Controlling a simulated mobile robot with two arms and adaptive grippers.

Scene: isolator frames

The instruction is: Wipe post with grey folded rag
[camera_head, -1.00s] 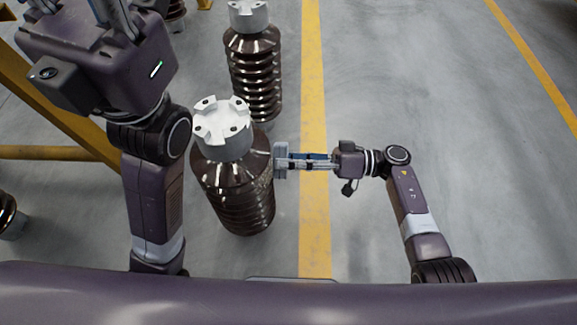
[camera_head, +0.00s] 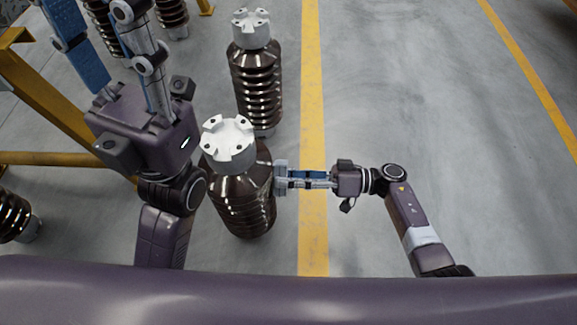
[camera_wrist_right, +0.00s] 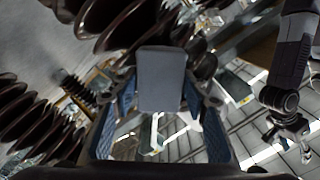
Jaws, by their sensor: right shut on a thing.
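The near post (camera_head: 245,205) is a dark brown, glossy ribbed insulator with a pale grey slotted cap, standing upright on the floor. My right gripper (camera_head: 291,179) comes from the right and is shut on the grey folded rag (camera_head: 281,177). The rag is at the post's right side below the cap; it looks in contact, but I cannot be sure. In the right wrist view the rag (camera_wrist_right: 161,78) is a flat grey block between the blue-padded fingers. My left gripper (camera_head: 95,22) is at upper left, its fingers spread and empty, tips near the top edge.
A second ribbed post (camera_head: 257,88) stands behind the near one. More insulators stand at the top left and at the left edge (camera_head: 15,218). A yellow frame (camera_head: 50,105) stands at left. The grey floor right of the yellow line (camera_head: 314,95) is clear.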

